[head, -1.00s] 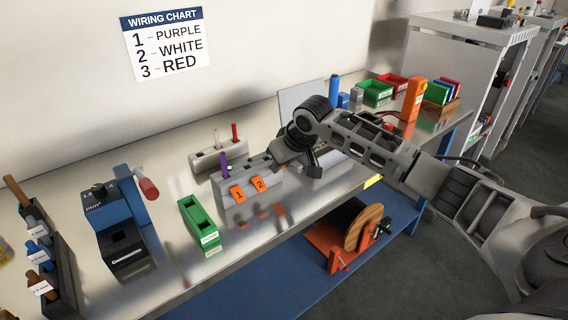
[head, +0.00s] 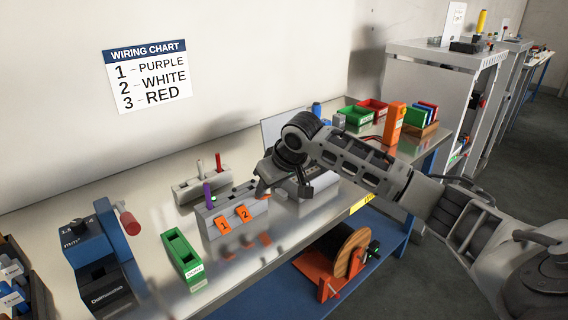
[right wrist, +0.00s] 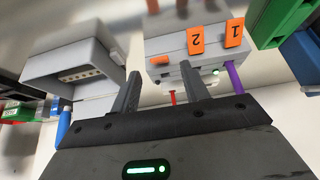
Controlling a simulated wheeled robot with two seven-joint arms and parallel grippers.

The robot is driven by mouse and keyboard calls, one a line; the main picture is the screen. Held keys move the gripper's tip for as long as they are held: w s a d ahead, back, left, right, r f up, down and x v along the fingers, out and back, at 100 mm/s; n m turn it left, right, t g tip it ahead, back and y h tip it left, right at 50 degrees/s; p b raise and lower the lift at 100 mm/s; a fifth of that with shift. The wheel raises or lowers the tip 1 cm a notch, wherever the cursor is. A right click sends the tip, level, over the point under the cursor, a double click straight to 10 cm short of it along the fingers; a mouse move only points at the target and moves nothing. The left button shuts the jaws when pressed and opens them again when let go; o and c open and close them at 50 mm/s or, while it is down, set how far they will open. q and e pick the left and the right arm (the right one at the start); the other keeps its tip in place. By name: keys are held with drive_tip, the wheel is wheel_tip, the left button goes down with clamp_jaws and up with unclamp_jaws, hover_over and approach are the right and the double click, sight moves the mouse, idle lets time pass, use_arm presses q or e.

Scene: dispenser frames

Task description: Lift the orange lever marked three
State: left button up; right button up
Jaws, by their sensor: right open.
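The grey lever block (head: 238,219) stands on the metal bench. Its orange levers marked 1 (head: 223,226) and 2 (head: 244,213) hang down its front. In the right wrist view a third orange lever (right wrist: 160,61) shows foreshortened beside lever 2 (right wrist: 195,40), at a different angle; its number is not visible. A purple wire (head: 207,193) stands in the block behind lever 1. My right gripper (head: 263,190) is at the block's right end, hiding part of it in the head view. Its fingers (right wrist: 159,90) are apart and empty. My left gripper is out of view.
A rear grey holder (head: 190,192) carries a white and a red wire. A green bin (head: 182,252) and a blue machine (head: 100,260) stand left of the block. A grey box (head: 318,183) stands right of it. The wall chart (head: 148,75) pairs 3 with red.

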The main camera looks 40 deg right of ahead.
drive_tip(key=v, duration=1.2)
drive_tip(key=shift+r+b, duration=0.25)
drive_tip(key=shift+b, duration=0.05)
drive_tip(key=shift+s+a+f, duration=0.1)
